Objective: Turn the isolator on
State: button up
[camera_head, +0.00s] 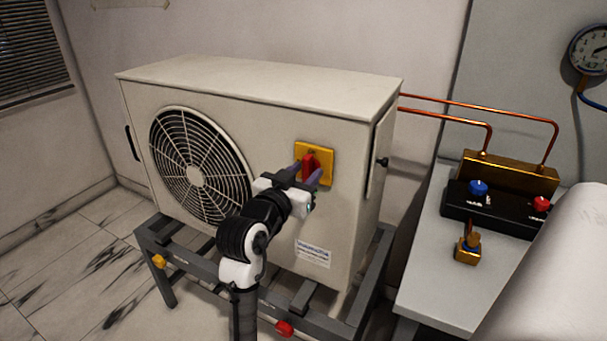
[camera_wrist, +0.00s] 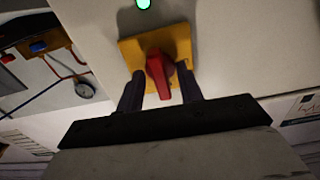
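The isolator is a red rotary handle (camera_head: 309,166) on a yellow plate (camera_head: 327,152), on the front of the beige outdoor unit. In the head view the handle looks roughly upright. In the wrist view the red handle (camera_wrist: 158,74) stands out from its yellow plate (camera_wrist: 180,40). My gripper (camera_head: 306,174) is at the handle, with one finger on each side. In the wrist view the gripper (camera_wrist: 160,82) shows a gap beside the handle, so it is open around it. Whether a fingertip touches the handle I cannot tell. A green light (camera_wrist: 143,4) glows above the plate.
Copper pipes (camera_head: 450,104) run right to a brass block on a grey bench (camera_head: 430,270). A gauge (camera_head: 590,48) hangs on the wall.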

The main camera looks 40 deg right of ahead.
jog(key=b+v, duration=0.3)
jog(key=v, duration=1)
jog(key=shift+s+a, duration=0.2)
jog(key=shift+a, duration=0.15)
